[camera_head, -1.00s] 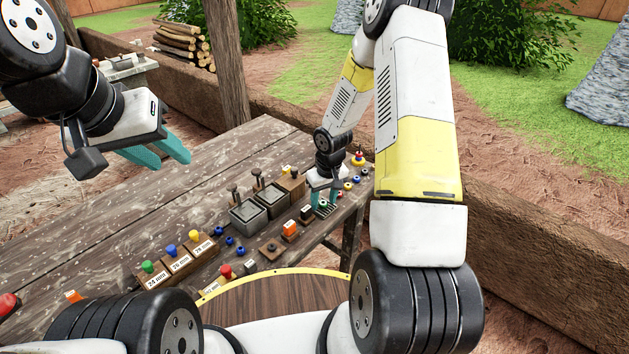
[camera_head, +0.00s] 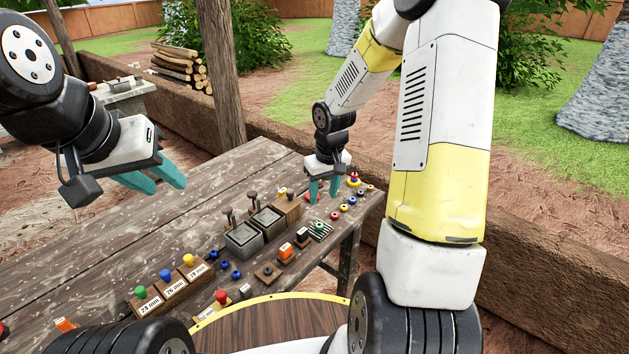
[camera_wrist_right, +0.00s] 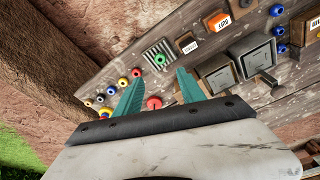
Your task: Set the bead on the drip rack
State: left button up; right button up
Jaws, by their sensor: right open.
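A green bead (camera_head: 319,227) rests on the striped drip rack (camera_head: 327,237) near the right edge of the table. In the right wrist view the green bead (camera_wrist_right: 160,59) sits on the slats of the rack (camera_wrist_right: 152,50). My right gripper (camera_head: 323,201) is open and empty, above the table and just behind the rack, clear of the bead. In the right wrist view its spread fingers (camera_wrist_right: 160,76) show, with a red object (camera_wrist_right: 154,103) visible between them. My left gripper (camera_head: 169,187) is open and empty, above the left part of the table.
A row of small coloured beads (camera_head: 351,201) lies along the table's right edge. Two grey trays (camera_head: 243,239) stand left of the rack. Labelled wooden blocks (camera_head: 187,280) with coloured knobs and several blue beads (camera_head: 236,275) lie nearer me.

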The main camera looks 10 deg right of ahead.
jog(key=s+r+t, duration=0.1)
jog(key=s+r, duration=0.3)
jog(key=r, duration=0.6)
jog(key=s+a+r+m+t+y, duration=0.1)
jog(key=s+a+r+m+t, duration=0.1)
jog(key=s+r, duration=1.2)
jog(key=s+a+t, duration=0.1)
jog(key=s, duration=0.3)
jog(key=shift+m+y, duration=0.3)
jog(key=shift+y, duration=0.1)
jog(key=shift+r, duration=0.1)
